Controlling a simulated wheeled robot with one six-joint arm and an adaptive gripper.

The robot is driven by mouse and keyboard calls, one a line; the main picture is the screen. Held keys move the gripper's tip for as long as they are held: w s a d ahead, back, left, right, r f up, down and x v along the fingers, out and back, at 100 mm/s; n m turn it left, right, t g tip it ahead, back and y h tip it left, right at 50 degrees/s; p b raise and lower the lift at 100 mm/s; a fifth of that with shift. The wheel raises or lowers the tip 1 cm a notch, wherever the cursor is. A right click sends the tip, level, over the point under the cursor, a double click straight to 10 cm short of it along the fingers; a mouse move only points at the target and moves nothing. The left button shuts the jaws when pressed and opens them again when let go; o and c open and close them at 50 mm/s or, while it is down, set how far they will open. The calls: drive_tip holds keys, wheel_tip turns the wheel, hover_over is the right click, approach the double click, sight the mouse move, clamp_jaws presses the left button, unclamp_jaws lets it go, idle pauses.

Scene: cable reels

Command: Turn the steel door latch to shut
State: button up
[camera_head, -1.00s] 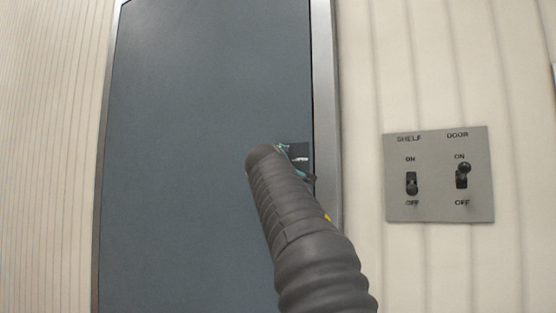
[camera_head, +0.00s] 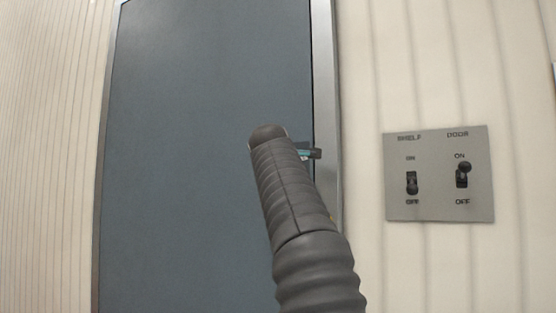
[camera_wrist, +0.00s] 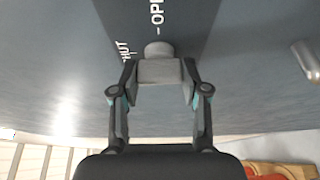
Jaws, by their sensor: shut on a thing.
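The steel latch (camera_wrist: 159,68) shows in the wrist view as a grey block with a round hub at its far end, on a dark plate (camera_wrist: 185,22) of the door. White lettering, OPEN above the hub and SHUT to its left, is partly cut off or hidden. My gripper (camera_wrist: 160,84) is closed on the latch, one finger on each side. The blue-grey door (camera_head: 190,150) fills the middle of the head view. There my arm hides the latch and most of the gripper; only a small part shows near the door's right edge.
A steel frame (camera_head: 326,100) borders the door. A grey switch panel (camera_head: 437,190) marked SHELF and DOOR is on the ribbed wall to the right. In the wrist view a metal bar handle (camera_wrist: 308,62) stands at the right, and red and yellow things (camera_wrist: 275,170) show at the lower right.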

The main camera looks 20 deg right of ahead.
idle(0.3)
drive_tip(key=o, duration=1.1)
drive_tip(key=shift+o, duration=0.2)
drive_tip(key=v, duration=1.2)
